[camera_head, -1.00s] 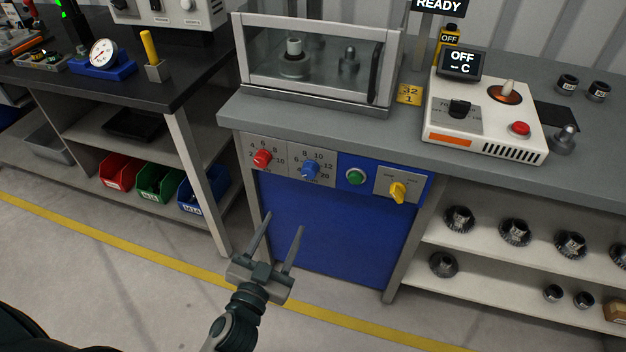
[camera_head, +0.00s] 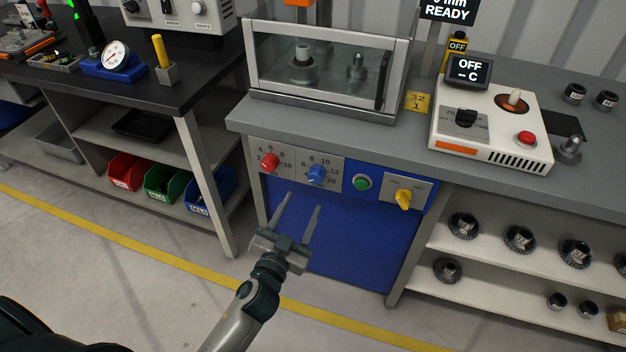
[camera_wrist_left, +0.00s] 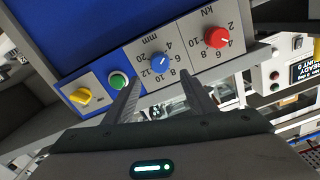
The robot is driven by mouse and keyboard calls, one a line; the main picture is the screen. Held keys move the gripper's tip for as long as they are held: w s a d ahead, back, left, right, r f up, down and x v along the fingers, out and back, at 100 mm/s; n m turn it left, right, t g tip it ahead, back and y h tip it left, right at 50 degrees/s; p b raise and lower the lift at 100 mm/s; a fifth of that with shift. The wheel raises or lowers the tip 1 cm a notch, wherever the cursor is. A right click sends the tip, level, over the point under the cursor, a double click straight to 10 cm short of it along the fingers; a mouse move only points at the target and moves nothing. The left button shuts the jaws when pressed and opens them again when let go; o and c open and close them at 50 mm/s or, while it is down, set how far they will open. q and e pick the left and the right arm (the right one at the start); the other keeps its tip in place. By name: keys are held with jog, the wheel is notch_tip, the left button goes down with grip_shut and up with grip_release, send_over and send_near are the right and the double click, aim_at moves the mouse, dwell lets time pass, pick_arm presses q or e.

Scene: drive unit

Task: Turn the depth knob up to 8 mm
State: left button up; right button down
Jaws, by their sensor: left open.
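The depth knob is the blue knob (camera_head: 316,173) on the cabinet's front panel, beside a dial marked in mm. It also shows in the left wrist view (camera_wrist_left: 160,62), where the panel appears upside down. I cannot surely read its pointer. My left gripper (camera_head: 303,200) is open and empty, a little below and in front of the blue knob, not touching it. In the left wrist view its two fingers (camera_wrist_left: 160,76) stand either side of the blue knob's line. My right gripper is not in view.
A red kN knob (camera_head: 270,161) sits left of the blue one; a green button (camera_head: 362,183) and a yellow switch (camera_head: 403,199) sit right. Above is a glass-fronted chamber (camera_head: 318,70). A partly cut-off display (camera_head: 447,10) reads "mm READY". The floor before the panel is clear.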

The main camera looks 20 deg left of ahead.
aim_at(314, 179)
pick_arm(q)
jog(key=w+p, duration=0.1)
jog(key=w, duration=0.7)
jog(key=shift+w+d, duration=0.1)
jog(key=shift+w, duration=0.7)
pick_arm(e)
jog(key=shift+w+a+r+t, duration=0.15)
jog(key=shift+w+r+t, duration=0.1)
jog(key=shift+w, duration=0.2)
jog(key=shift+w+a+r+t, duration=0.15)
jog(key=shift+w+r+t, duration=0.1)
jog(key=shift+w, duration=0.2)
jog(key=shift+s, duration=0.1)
pick_arm(q)
jog(key=c, duration=0.9)
jog(key=shift+c, duration=0.7)
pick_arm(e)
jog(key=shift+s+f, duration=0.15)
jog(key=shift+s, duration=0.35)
